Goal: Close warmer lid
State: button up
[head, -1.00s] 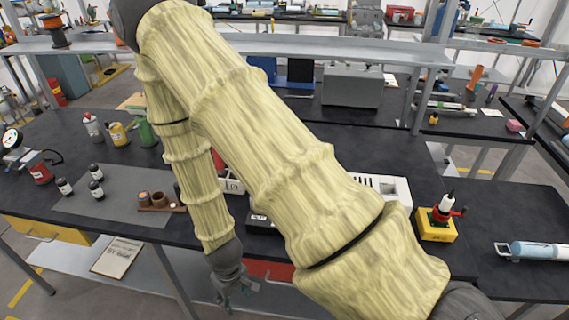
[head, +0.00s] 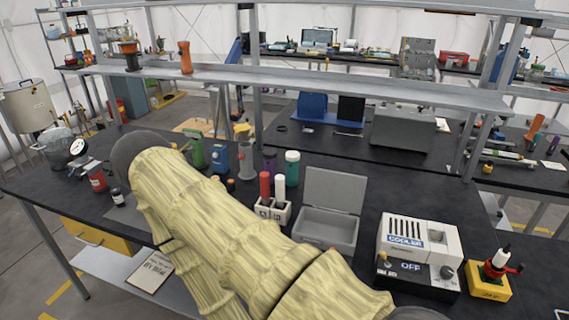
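A grey box (head: 328,241) stands on the black bench right of my arm. Its flat grey lid (head: 335,188) stands open, upright at the back of the box. I take this box to be the warmer, though I can read no label on it. My arm's yellowish sleeve crosses the lower middle of the view and passes close to the box's left front side. My gripper is outside the view.
A white cooler (head: 419,243) stands right of the box, with a yellow-based device (head: 490,281) beyond it. A white rack (head: 273,210) holds red and white tubes left of the box. A metal shelf (head: 330,84) runs above the bench's back edge.

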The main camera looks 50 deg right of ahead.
aim_at(343, 193)
jog(key=u, duration=0.4)
jog(key=i, duration=0.9)
jog(key=z, duration=2.5)
